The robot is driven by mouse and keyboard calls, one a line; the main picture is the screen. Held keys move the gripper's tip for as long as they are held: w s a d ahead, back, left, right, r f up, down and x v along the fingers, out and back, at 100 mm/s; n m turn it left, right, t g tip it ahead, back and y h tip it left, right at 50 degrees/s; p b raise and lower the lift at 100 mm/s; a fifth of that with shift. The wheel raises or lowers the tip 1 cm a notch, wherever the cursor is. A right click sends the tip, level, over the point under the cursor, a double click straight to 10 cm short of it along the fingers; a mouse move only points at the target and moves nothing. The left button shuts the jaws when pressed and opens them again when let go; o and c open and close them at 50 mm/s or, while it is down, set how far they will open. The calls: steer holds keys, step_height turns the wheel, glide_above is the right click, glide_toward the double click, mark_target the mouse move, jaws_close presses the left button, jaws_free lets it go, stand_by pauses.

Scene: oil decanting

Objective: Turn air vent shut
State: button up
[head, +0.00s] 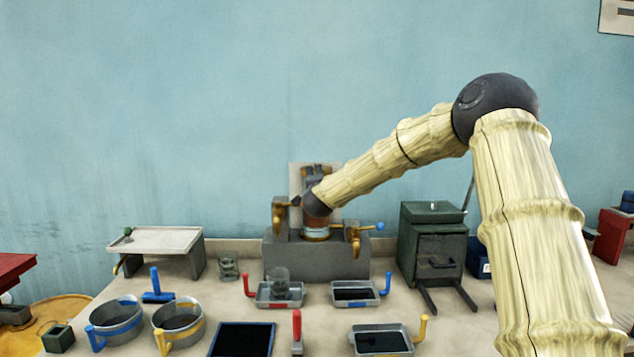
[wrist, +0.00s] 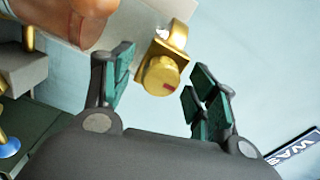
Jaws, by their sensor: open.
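The air vent appears to be the brass knob (wrist: 158,78) with a small red mark on its face, in the wrist view. It sits on a brass fitting by the edge of a pale panel (wrist: 138,20). My gripper (wrist: 160,70) is open, its green-padded fingers to either side of the knob. I see no contact between fingers and knob. In the head view my gripper (head: 315,173) is a small dark shape in front of the pale board, above the copper vessel (head: 316,222). The knob cannot be made out clearly there.
The vessel stands on a grey block (head: 315,262) with brass taps (head: 281,217) at its sides. A dark green box (head: 432,220) stands to the right and a white-topped stand (head: 155,240) to the left. Trays and blue- and yellow-handled pots (head: 178,325) crowd the front.

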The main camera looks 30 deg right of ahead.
steer(key=v, duration=1.1)
steer(key=shift+s, duration=0.4)
